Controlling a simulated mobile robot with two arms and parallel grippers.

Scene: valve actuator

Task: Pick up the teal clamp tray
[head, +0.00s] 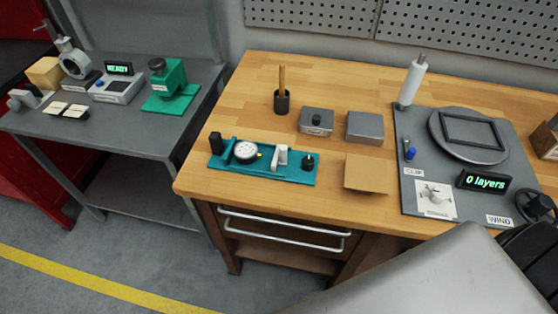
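The teal clamp tray (262,175) lies on the wooden bench near its front left edge. A round white dial gauge (246,151), a white upright piece (281,157) and a black knob (308,163) sit on it. A black cylinder (216,143) stands at its left end. Neither gripper shows in the head view. A large pale grey part and a black part at the lower right look like my own arm, with no fingertips visible.
The wooden bench (220,110) also holds a brush pot (282,101), two grey boxes (317,121) (365,127), a cardboard-coloured square (366,173) and a grey winding station (415,125) reading "0 layers". A grey side table (140,137) with instruments stands left. Drawer handles (283,230) project below the bench front.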

